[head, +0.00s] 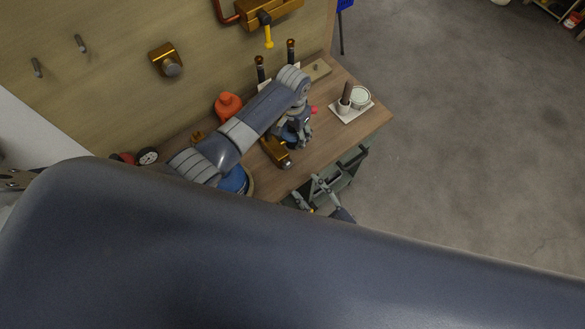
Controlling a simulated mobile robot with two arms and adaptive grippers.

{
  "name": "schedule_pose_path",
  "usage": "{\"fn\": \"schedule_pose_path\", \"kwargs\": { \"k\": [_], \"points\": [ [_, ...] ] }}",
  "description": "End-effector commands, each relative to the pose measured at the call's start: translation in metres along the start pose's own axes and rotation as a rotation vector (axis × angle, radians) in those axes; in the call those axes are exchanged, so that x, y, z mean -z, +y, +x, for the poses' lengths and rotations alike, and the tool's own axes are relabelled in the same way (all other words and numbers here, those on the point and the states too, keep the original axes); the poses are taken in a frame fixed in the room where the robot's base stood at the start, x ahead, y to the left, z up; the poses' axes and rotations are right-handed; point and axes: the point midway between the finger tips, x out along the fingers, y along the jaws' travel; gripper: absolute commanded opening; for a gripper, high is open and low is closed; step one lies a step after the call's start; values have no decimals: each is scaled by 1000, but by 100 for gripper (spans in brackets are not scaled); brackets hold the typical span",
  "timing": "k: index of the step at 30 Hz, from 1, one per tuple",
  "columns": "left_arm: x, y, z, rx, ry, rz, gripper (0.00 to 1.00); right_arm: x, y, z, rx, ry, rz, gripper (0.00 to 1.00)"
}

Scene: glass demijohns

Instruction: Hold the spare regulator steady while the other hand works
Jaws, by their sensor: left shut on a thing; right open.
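A brass-coloured fitting with a grey round end (275,150), which looks like the spare regulator, is at the workbench's front edge. My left gripper (296,139) is right beside it and shut on it; the arm hides part of the contact. I cannot tell whether the fitting touches the bench top. My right gripper (313,192) is lower, in front of the bench edge, open and apart from the fitting.
The wooden bench (348,128) holds a red-orange bottle (228,106), a white tray (345,115) with a round tin (360,97), and dark upright tools (291,51). A brass fitting (162,54) is mounted on the wall panel. Open floor lies right.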

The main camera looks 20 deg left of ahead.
Motion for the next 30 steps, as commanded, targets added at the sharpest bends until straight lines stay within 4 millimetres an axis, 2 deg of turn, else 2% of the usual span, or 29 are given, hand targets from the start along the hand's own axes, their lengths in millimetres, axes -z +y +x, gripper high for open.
{"fn": "schedule_pose_path", "kwargs": {
  "k": [1,6,12,18,26,27,30],
  "points": [
    [1,0,-1,0,2,0,13,1,1,14,-1,3,0,48],
    [1,0,-1,1,2,0,13,1,0,49,-1,1,0,48],
    [1,0,-1,1,2,0,13,0,0,71,-1,-1,-1,48],
    [1,0,-1,1,2,0,13,0,0,80,0,-2,-1,48],
    [1,0,-1,1,2,0,13,0,0,80,0,-2,-1,48],
    [1,0,-1,1,2,0,13,0,0,80,0,-2,-1,43],
    [1,0,-1,1,2,0,13,0,0,80,0,-2,-2,20]
  ]
}}
